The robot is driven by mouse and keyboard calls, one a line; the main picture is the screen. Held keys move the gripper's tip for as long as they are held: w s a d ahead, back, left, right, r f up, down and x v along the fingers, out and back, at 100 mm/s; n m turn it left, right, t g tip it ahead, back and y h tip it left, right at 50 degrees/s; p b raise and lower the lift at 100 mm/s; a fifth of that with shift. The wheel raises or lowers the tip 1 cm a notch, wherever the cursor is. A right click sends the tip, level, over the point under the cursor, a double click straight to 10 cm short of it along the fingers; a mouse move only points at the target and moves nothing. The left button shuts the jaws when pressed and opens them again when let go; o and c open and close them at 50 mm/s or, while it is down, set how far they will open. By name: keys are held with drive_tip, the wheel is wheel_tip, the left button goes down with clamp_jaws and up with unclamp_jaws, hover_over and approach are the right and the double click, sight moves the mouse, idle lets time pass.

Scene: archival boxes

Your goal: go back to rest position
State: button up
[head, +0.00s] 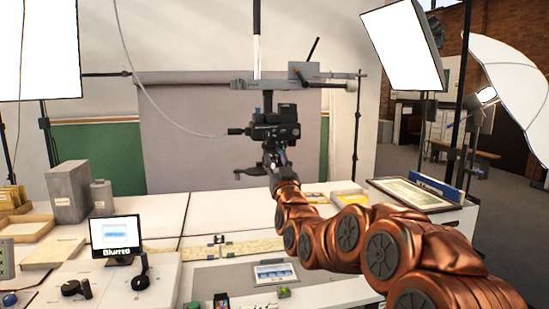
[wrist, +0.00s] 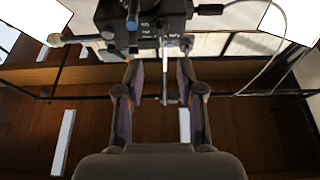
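My gripper (head: 270,162) is raised above the white table, just below a black copy camera (head: 275,125) on a stand in the head view. In the wrist view my gripper (wrist: 161,78) has its two fingers apart. A thin grey lever under the copy camera (wrist: 150,25) shows between the fingers, and I see no finger closed on it. Whether the gripper touches the camera rig cannot be told.
The white table (head: 158,212) holds a monitor (head: 115,237), grey boxes (head: 68,192), a tan strip (head: 250,247) and a framed sheet (head: 412,194). Lamps (head: 403,45) stand at both sides. The camera's crossbar (head: 300,84) and a hanging cable are close to my gripper. Open floor lies at right.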

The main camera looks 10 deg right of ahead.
drive_tip(key=shift+s+f, duration=0.2)
drive_tip(key=shift+s, duration=0.15)
